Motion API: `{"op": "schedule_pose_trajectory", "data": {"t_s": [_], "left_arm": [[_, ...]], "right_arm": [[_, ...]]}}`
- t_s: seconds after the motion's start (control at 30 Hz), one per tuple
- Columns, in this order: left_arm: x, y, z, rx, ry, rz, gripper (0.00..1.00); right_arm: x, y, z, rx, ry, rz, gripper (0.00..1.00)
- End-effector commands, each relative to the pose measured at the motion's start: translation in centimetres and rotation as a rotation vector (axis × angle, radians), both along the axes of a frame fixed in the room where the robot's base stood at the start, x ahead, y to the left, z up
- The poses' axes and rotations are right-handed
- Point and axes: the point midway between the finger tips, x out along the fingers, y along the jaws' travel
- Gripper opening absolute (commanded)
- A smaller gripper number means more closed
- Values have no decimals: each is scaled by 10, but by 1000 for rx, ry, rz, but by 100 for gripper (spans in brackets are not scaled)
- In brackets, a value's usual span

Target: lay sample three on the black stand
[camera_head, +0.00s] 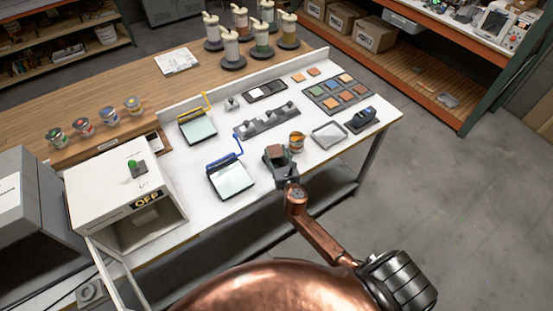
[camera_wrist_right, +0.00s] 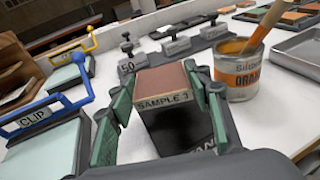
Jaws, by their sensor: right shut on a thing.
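Sample three, a tile with a brown-red top and a label reading SAMPLE 3, shows in the wrist view (camera_wrist_right: 165,85) and in the head view (camera_head: 274,151). My right gripper (camera_head: 279,158) is shut on it, with a green-padded finger at each side of the tile in the wrist view (camera_wrist_right: 165,98). A black block with partly hidden lettering, seemingly the black stand (camera_wrist_right: 180,132), shows directly below the tile between the fingers. I cannot tell whether the tile touches it. My left gripper is not in view.
An orange paint can (camera_head: 296,141) with a brush stands close right of the gripper. A blue-handled CLIP board (camera_head: 231,180) lies to the left. A weight rack (camera_head: 266,121) is behind, a grey tray (camera_head: 329,135) and a tile rack (camera_head: 341,93) to the right.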

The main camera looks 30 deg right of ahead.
Motion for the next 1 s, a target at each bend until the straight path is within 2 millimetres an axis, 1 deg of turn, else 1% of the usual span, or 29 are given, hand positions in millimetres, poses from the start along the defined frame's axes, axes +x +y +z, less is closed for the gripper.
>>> {"op": "schedule_pose_trajectory", "data": {"t_s": [0.03,0.1,0.2,0.3,0.53,0.67,0.7,0.93,1.0], "left_arm": [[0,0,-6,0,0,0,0],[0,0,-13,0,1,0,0],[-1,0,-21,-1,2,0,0],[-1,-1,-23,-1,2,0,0],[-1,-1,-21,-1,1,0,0],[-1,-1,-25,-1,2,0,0],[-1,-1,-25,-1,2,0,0],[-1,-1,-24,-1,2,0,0],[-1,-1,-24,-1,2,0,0]], "right_arm": [[3,-4,-9,1,2,-3,25],[3,-4,-23,3,4,-2,25],[3,-4,-35,2,4,-2,25],[3,-4,-38,0,2,-2,25],[3,-4,-36,-1,1,-1,25],[3,-4,-41,-1,1,-1,25],[3,-4,-40,-1,2,-1,47],[3,-4,-40,-1,2,-1,63],[3,-4,-40,-1,2,-1,63]]}}
